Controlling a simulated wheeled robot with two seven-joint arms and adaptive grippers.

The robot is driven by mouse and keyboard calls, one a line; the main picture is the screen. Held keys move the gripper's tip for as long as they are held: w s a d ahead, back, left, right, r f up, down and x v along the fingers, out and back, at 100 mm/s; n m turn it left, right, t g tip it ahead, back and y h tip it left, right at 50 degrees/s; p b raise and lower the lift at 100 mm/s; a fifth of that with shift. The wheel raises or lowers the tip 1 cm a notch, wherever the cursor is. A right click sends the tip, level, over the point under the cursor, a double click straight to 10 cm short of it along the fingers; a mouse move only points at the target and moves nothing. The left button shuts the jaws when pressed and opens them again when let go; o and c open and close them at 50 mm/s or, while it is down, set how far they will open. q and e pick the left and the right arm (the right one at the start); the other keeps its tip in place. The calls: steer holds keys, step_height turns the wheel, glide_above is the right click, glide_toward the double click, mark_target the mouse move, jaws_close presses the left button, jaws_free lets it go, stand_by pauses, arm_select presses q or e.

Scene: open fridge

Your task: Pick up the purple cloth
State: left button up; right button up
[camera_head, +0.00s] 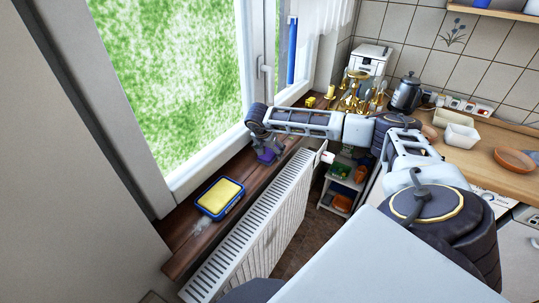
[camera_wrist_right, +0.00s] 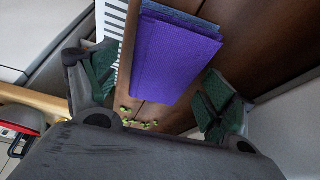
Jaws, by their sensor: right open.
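The purple cloth (camera_head: 268,155) lies on the wooden windowsill in the head view, partly hidden under my right gripper. In the right wrist view the cloth (camera_wrist_right: 172,60) is a folded purple rectangle with a blue-grey layer at its top edge. My right gripper (camera_head: 262,144) is over the cloth, and its arm reaches across from the right. In the wrist view its two green-padded fingers (camera_wrist_right: 155,92) are spread apart, one on each side of the cloth, with gaps visible. I cannot tell the exact height between fingertips and sill. My left gripper is not in view.
A blue tray with a yellow sponge (camera_head: 221,196) lies nearer on the sill (camera_head: 238,163). A white radiator (camera_head: 262,225) runs beside the sill, and the window (camera_head: 170,80) is behind it. Golden items (camera_head: 358,95) and a kettle (camera_head: 405,93) stand farther back.

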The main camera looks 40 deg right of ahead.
steer(key=shift+f, duration=0.1)
stand_by(0.4)
steer(key=c, duration=1.1)
